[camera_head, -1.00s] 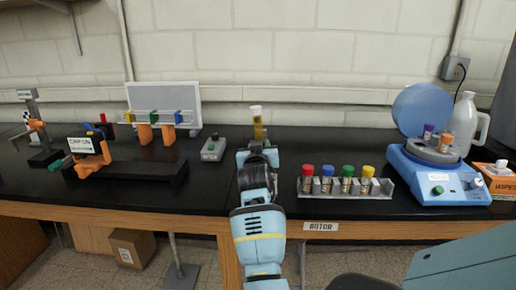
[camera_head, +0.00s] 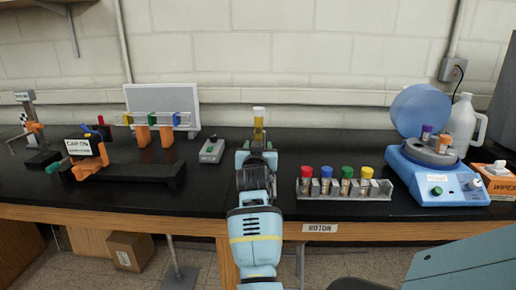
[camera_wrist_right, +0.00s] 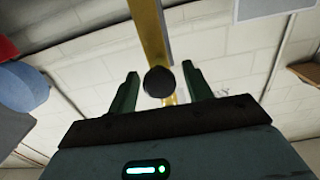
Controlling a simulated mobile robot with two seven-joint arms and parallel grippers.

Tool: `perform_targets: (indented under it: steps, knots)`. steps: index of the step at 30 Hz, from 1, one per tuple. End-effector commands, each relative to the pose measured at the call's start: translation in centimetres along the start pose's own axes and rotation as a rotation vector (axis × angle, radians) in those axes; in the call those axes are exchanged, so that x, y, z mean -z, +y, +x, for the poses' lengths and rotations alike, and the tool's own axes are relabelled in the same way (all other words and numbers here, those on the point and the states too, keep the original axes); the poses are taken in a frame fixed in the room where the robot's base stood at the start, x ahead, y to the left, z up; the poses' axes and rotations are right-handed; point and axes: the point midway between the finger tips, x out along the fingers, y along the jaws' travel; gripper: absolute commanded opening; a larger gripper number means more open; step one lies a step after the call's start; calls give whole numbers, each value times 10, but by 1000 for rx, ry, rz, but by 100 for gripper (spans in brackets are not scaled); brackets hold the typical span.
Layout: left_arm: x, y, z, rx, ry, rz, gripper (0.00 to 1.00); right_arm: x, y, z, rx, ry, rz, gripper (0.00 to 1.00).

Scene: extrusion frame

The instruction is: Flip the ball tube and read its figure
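In the right wrist view, the yellow tube (camera_wrist_right: 149,30) runs up the picture, with a dark round part (camera_wrist_right: 160,81) between the fingers of my right gripper (camera_wrist_right: 160,75). The fingers seem closed around it, though contact is hard to see. No figure is legible. My left gripper is not in view.
A rack (camera_head: 327,190) with red, blue, green and yellow capped tubes stands right of my arm. Farther right are a blue centrifuge (camera_head: 408,175), a white jug (camera_head: 464,122) and a wipes box (camera_head: 497,182). A grey switch box (camera_head: 211,150) and a black-based fixture (camera_head: 130,172) are left.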

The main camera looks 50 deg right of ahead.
Motion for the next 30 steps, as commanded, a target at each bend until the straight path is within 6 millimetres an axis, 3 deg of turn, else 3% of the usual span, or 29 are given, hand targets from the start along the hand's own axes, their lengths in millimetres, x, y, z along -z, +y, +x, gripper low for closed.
perform_targets:
  steps: [11,24,30]
  knots:
    - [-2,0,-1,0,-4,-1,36,0,0,-5,0,1,-3,52]
    - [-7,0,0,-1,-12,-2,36,-2,0,-63,1,-1,-1,52]
    - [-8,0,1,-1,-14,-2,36,0,0,-77,0,-1,-2,52]
